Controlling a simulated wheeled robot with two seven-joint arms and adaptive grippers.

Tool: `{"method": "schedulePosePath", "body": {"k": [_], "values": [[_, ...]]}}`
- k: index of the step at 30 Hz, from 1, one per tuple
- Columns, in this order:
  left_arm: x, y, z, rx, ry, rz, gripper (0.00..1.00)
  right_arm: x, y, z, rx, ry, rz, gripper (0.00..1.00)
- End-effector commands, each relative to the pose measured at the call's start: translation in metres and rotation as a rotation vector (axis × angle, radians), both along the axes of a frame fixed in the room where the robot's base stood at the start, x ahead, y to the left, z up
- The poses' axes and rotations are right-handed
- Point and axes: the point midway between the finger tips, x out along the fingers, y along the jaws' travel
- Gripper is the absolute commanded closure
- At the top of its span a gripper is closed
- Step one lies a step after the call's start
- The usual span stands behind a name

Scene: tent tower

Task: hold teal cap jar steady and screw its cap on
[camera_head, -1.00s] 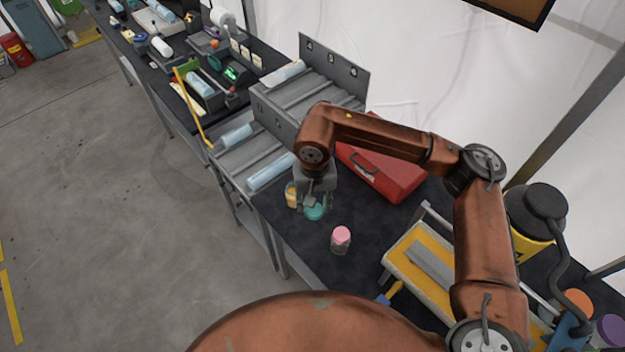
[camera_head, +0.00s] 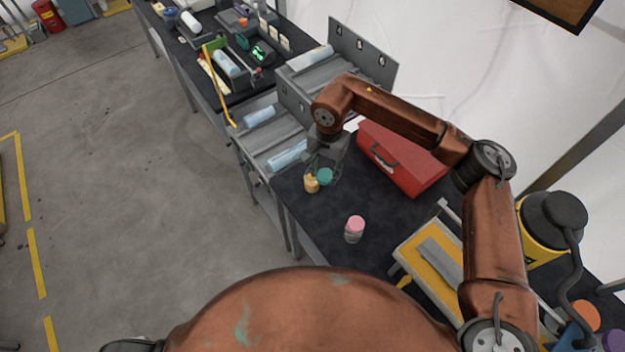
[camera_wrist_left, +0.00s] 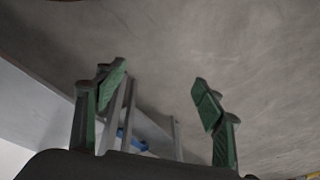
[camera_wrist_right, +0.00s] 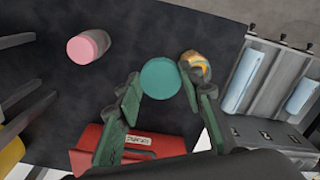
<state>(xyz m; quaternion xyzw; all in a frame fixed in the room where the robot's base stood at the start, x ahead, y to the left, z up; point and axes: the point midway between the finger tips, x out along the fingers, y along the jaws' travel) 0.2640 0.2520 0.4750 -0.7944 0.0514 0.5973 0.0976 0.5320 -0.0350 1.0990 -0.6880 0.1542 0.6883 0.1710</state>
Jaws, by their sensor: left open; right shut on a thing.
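The teal cap (camera_head: 325,176) is at my right gripper, above the dark bench; it shows as a round disc in the right wrist view (camera_wrist_right: 160,80). My right gripper (camera_wrist_right: 160,90) is shut on it, with one finger on each side. Whether a jar body is under the cap is hidden. My left gripper (camera_wrist_left: 160,90) is open and empty in the left wrist view, low beside the bench with grey floor behind it. It does not show clearly in the head view.
An orange-yellow jar (camera_head: 312,184) stands close beside the teal cap. A pink-capped jar (camera_head: 354,229) stands nearer on the bench. A red toolbox (camera_head: 402,158) lies behind, grey roller racks (camera_head: 275,135) to the left, and a yellow tray (camera_head: 432,258) to the right.

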Motion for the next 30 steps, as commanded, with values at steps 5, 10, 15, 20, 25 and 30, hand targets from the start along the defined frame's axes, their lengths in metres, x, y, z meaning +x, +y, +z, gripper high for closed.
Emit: {"method": "schedulePosePath", "body": {"k": [5, 10, 15, 20, 25, 30], "values": [[0.096, -0.051, 0.103, 0.026, -0.152, 0.015, 0.37, 0.026, 0.014, 0.001, 0.005, 0.006, -0.236, 0.73], [0.16, -0.089, 0.214, 0.037, -0.311, 0.079, 0.37, 0.048, 0.025, -0.004, 0.001, 0.012, -0.455, 0.73], [0.192, -0.111, 0.309, 0.027, -0.446, 0.162, 0.37, 0.064, 0.031, -0.009, -0.005, 0.014, -0.627, 0.73], [0.204, -0.121, 0.374, 0.005, -0.538, 0.232, 0.37, 0.073, 0.035, -0.013, -0.012, 0.015, -0.738, 0.73], [0.209, -0.127, 0.43, -0.022, -0.615, 0.299, 0.37, 0.08, 0.038, -0.016, -0.018, 0.016, -0.831, 0.73], [0.222, -0.165, 0.455, -0.057, -0.708, 0.282, 0.37, 0.082, 0.038, -0.018, -0.019, 0.015, -0.856, 0.73]]}}
